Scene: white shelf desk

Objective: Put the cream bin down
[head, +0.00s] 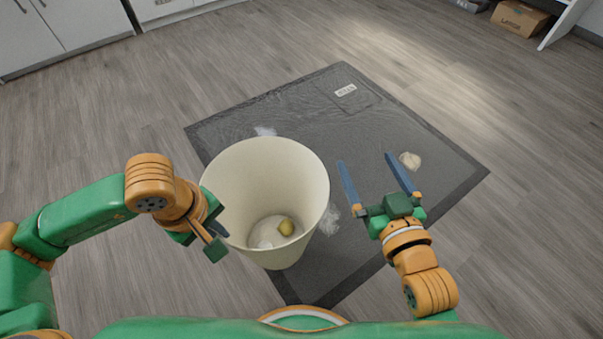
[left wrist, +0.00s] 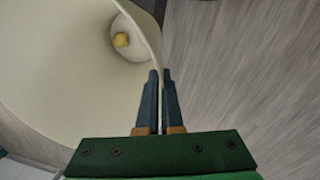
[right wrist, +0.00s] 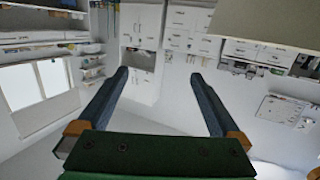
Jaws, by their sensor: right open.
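The cream bin (head: 262,175) is a tall, open-topped tub in the middle of the head view, in front of me and over the near left part of the dark mat. Inside at its bottom lie a yellowish ball and a whitish lump. My left gripper (left wrist: 161,78) is shut on the bin's rim, one finger on each side of the wall; the bin also fills the left of the left wrist view (left wrist: 60,70). I cannot tell whether the bin's base touches the floor. My right gripper (head: 366,160) is open and empty, to the right of the bin and apart from it.
A dark grey mat (head: 410,130) with a small white label lies on the wood floor. A crumpled cream lump (head: 410,160) and whitish fluffy bits (head: 329,218) lie on it. White cabinets (head: 70,25) and a cardboard box (head: 519,19) stand far back. The floor between is clear.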

